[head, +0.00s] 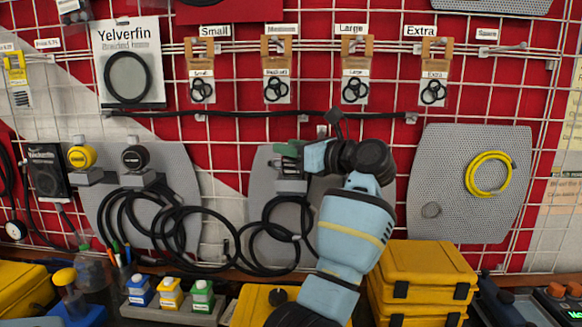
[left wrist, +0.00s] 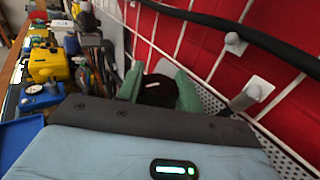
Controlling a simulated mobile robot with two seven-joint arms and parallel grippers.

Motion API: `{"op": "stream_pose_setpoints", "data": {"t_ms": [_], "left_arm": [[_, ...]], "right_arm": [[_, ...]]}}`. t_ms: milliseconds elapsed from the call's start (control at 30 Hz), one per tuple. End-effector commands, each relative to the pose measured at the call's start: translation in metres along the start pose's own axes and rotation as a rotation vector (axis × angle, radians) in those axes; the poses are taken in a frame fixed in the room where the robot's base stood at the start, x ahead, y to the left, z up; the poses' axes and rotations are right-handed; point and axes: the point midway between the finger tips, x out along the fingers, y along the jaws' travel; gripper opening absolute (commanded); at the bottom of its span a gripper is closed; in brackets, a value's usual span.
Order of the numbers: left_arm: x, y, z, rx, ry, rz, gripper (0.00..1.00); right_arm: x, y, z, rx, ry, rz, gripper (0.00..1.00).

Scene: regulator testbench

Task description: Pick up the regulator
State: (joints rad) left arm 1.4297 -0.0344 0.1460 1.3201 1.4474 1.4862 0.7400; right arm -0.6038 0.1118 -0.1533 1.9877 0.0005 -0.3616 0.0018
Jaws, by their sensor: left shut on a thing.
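The regulator (left wrist: 157,91) is a dark, rounded piece with a small white mark, seen between green fingers in the left wrist view. My left gripper (head: 289,158), on the light-blue arm, is shut on it at the middle grey panel in the head view. It also shows in the left wrist view (left wrist: 160,92). In the head view the fingers and wrist hide most of the regulator. Black hoses (head: 268,232) hang in loops below the gripper, in front of the panel. I cannot tell whether the regulator still touches its holder. My right gripper is not in view.
A yellow-capped regulator (head: 82,157) and a black one (head: 134,159) hang at left. Above runs a black horizontal bar (head: 240,114). Yellow cases (head: 428,270) and coloured bottles (head: 171,293) crowd the bench below. A yellow hose coil (head: 487,174) hangs at right.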

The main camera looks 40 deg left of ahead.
Motion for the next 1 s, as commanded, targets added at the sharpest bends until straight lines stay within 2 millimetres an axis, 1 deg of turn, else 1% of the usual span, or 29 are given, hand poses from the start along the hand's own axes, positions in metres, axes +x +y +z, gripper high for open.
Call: {"op": "stream_pose_setpoints", "data": {"t_ms": [33,100,167,533,667,800,833,867,1000], "left_arm": [[0.0,0.0,0.0,-0.001,0.0,0.0,0.16],[0.0,0.0,0.0,-0.001,0.0,0.0,0.07],[0.0,0.0,0.0,-0.001,0.0,0.0,0.0],[-0.001,0.0,0.006,-0.005,-0.002,-0.001,0.0],[-0.001,0.0,0.017,-0.005,-0.001,-0.002,0.0],[-0.001,0.0,0.035,-0.004,-0.002,-0.001,0.0],[-0.001,0.001,0.038,-0.004,-0.001,-0.001,0.0],[-0.004,0.005,0.036,-0.004,-0.001,-0.002,0.0],[-0.013,0.023,0.038,-0.005,-0.002,-0.001,0.0]], "right_arm": [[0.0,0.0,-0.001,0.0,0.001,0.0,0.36],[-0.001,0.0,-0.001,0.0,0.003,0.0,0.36],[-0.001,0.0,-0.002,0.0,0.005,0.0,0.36],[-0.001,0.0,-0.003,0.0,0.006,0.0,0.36],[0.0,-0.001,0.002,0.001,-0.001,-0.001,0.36],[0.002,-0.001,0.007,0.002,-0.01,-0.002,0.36],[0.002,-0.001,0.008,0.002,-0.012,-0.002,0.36],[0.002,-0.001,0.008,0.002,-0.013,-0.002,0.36],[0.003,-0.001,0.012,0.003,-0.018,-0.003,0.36]]}}
